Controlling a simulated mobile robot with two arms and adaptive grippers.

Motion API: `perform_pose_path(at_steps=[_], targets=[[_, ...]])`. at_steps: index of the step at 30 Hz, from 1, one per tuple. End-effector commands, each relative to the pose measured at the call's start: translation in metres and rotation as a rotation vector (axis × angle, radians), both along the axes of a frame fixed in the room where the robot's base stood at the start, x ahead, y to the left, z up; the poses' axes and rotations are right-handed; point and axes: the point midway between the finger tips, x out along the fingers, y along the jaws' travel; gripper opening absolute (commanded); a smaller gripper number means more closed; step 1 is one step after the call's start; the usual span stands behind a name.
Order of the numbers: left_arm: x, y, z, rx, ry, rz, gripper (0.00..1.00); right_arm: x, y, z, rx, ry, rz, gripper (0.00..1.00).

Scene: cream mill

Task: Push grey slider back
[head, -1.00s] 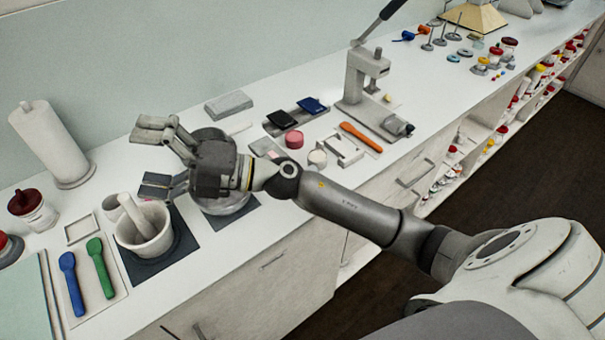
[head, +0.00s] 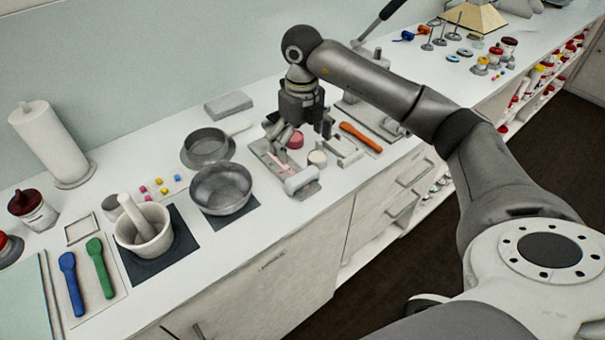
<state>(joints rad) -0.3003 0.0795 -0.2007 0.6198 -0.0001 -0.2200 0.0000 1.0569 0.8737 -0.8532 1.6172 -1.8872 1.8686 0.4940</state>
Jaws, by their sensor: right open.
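A light grey rounded block (head: 301,182), which looks like the grey slider, sits at the front end of a flat grey board (head: 262,154). A pink patch (head: 284,164) shows on the board behind the block. My right gripper (head: 284,142) points down over the rear part of the board, behind the block. It is open, with nothing seen between its fingers. It hides the back of the board, and I cannot tell if a fingertip touches the board. My left gripper is out of view.
A red-pink jar (head: 295,140) and a white jar (head: 317,159) stand close to the right of the gripper. A steel bowl (head: 222,190), a sieve (head: 207,147) and a mortar (head: 143,235) stand to the left. An orange spatula (head: 360,136) lies to the right.

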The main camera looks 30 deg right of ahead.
Motion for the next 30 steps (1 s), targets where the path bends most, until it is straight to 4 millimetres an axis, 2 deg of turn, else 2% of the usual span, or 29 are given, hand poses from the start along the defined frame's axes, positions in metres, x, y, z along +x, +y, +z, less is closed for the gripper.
perform_pose_path(at_steps=[5, 12, 18, 24, 30], targets=[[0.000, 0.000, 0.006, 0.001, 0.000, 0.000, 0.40, -0.002, -0.005, -0.015, -0.015, 0.011, -0.008, 1.00], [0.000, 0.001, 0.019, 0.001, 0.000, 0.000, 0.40, -0.002, -0.003, -0.060, -0.012, 0.012, -0.006, 1.00], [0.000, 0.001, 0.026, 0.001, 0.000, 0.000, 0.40, -0.002, -0.003, -0.092, -0.011, 0.009, -0.007, 1.00], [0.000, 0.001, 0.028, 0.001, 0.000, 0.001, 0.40, -0.001, -0.003, -0.105, -0.011, 0.006, -0.005, 1.00], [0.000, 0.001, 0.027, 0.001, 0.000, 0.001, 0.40, -0.001, -0.003, -0.107, -0.010, 0.005, -0.005, 1.00]])
